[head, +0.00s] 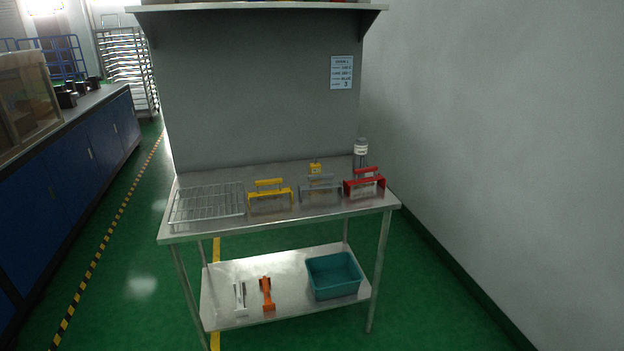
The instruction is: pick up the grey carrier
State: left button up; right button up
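The grey carrier (320,189) stands upright on the top of a metal table (280,217), with its handle bar up. It sits between a yellow carrier (270,194) on its left and a red carrier (365,183) on its right, with small gaps between them. A small yellow item (315,168) stands just behind it. Neither of my grippers shows in the head view.
A wire rack (207,204) covers the table's left end. A grey bottle (360,153) stands behind the red carrier. The lower shelf holds a teal bin (334,275), an orange tool (267,293) and a white tool (240,298). Green floor (130,300) is clear at left.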

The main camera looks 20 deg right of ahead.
aim_at(330, 176)
jog(key=i+l+u, duration=0.15)
jog(key=l, duration=0.2)
jog(key=i+l+u, duration=0.25)
jog(key=i+l, duration=0.15)
jog(key=l, duration=0.35)
jog(key=i+l+u, duration=0.15)
jog(key=l, duration=0.25)
jog(key=i+l+u, duration=0.15)
jog(key=l, duration=0.25)
jog(key=l+u, duration=0.15)
jog(key=l, duration=0.25)
jog(key=i+l+u, duration=0.15)
jog(key=l, duration=0.3)
jog(key=k+l+u, duration=0.15)
jog(key=l, duration=0.3)
jog(key=l+u, duration=0.15)
jog(key=l, duration=0.35)
jog(key=l+u, duration=0.35)
jog(key=l, duration=0.5)
jog(key=k, duration=0.05)
